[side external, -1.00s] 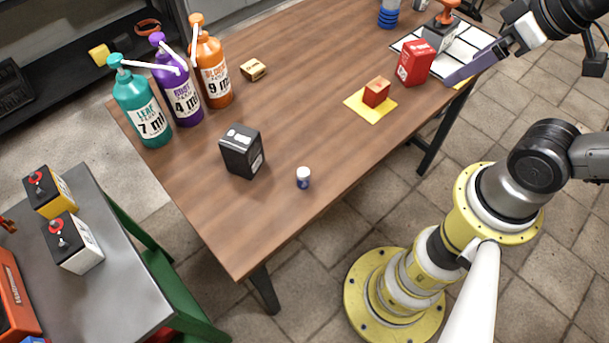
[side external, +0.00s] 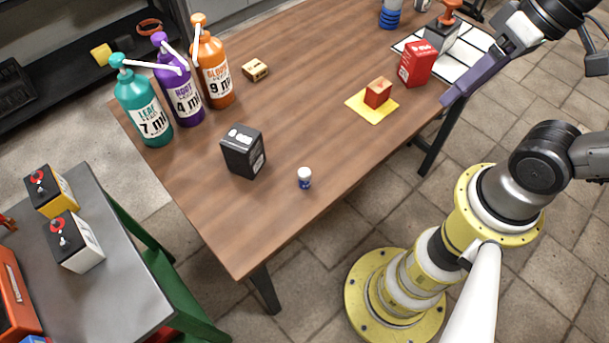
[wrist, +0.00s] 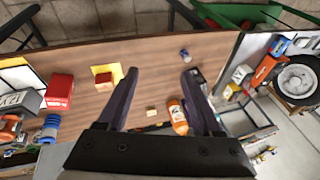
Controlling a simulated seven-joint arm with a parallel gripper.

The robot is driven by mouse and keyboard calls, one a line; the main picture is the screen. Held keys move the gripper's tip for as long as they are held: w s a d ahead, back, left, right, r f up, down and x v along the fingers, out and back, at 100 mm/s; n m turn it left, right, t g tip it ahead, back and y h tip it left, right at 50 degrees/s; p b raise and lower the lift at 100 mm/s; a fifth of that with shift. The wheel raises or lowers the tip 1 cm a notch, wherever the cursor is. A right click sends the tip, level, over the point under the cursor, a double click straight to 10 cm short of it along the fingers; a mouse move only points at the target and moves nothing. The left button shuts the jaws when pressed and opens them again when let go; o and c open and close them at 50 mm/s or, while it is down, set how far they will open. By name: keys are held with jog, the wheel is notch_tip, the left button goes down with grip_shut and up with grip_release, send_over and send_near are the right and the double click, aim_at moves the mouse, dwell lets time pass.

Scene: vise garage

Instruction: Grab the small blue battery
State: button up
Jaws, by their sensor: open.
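My gripper (side external: 447,98), with purple fingers, is above the table's far right edge in the side view, well away from the cylinder. In the wrist view, my gripper (wrist: 160,73) has its fingers spread with nothing between them.
A black box (side external: 243,152) stands left of the cylinder. Several pump bottles (side external: 185,85) stand at the back left. A red block (side external: 378,92) on a yellow pad and a red box (side external: 417,64) are nearer my gripper. The table between pad and cylinder is clear.

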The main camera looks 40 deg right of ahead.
jog(key=w+a+m+g+y, duration=0.25)
jog(key=a+g+y, duration=0.25)
jog(key=a, duration=0.3)
jog(key=m+y, duration=0.9)
jog(key=m, duration=0.1)
send_over(300, 176)
jog(key=d, duration=0.5)
notch_tip(300, 176, down, 7)
jog(key=f+m, duration=0.1)
jog(key=f, duration=0.4)
jog(key=f+m+t, duration=0.1)
jog(key=f+m, duration=0.1)
jog(key=f, duration=0.4)
jog(key=f+m+t+y, duration=0.1)
jog(key=f, duration=0.5)
jog(key=shift+a+f+m, duration=0.15)
jog(key=shift+a+m, duration=0.05)
jog(key=shift+m, duration=0.05)
jog(key=shift+a, duration=3.25)
jog(key=shift+w, duration=0.1)
grip_shut()
